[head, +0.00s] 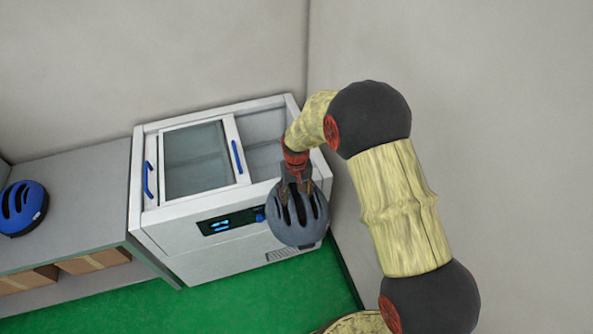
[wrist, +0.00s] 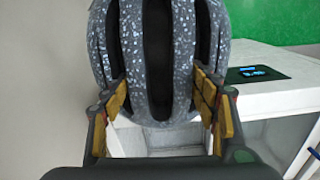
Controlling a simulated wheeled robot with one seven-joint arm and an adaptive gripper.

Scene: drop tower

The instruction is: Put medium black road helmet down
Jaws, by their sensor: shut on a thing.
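The dark grey-black speckled helmet (head: 298,222) hangs from my gripper (head: 296,185) in the head view, in front of the right end of a white machine. In the wrist view the helmet (wrist: 157,60) fills the upper middle, with long dark vents. My gripper (wrist: 160,105) is shut on it, with yellow-padded fingers on both sides of its shell. I cannot tell from these views whether the helmet touches the machine's front edge.
The white chest machine (head: 165,240) has a sliding glass lid (head: 197,160) with blue handles and an open bay at its right. A blue helmet (head: 22,208) sits on a grey counter (head: 85,195) at left. Cardboard boxes (head: 95,261) lie below. Walls stand close behind and right. Green floor (head: 250,300) is clear in front.

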